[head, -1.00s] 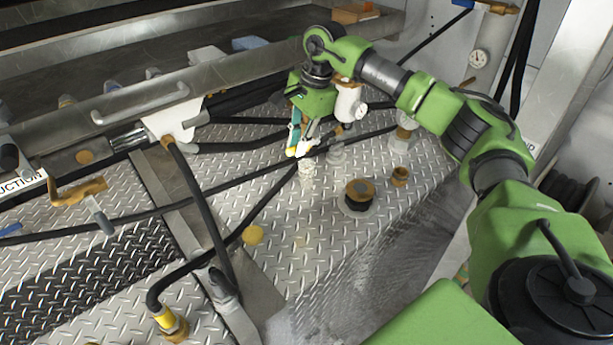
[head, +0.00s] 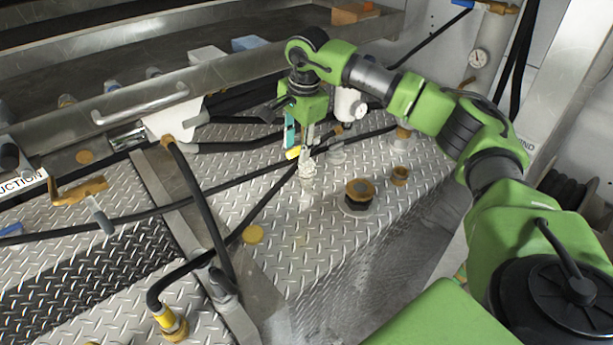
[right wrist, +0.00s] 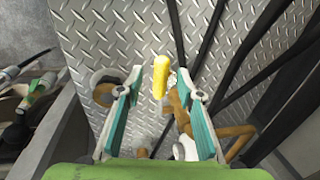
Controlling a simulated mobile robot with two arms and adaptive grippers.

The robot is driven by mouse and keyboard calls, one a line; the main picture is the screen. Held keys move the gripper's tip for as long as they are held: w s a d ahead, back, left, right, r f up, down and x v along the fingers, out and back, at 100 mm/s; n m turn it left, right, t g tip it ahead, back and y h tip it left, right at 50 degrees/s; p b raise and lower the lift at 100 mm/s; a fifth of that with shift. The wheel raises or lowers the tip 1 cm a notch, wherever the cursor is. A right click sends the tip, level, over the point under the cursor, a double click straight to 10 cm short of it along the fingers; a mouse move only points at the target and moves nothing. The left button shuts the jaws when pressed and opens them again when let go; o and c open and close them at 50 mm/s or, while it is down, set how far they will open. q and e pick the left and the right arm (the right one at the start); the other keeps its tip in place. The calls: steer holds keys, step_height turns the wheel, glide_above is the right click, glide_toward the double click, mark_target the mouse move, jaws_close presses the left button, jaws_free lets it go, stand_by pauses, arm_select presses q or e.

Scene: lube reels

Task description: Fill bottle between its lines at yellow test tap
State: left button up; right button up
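My right gripper (head: 299,149) points down at the yellow test tap (head: 293,153) on the metal deck. In the right wrist view the teal fingers of my right gripper (right wrist: 160,84) are apart. The yellow tap handle (right wrist: 160,72) shows between them, with a gap on both sides. A small clear bottle (head: 307,178) stands upright on the tread plate just below the fingertips in the head view. Its lines and any liquid level are too small to tell. My left gripper is out of view.
Black hoses (head: 145,213) cross the deck. A white valve body (head: 347,103) is close behind my gripper. The plate in front of the bottle is mostly clear.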

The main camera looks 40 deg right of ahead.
step_height(320, 180, up, 11)
steer(key=s, duration=0.2)
steer(key=shift+s+r, duration=0.15)
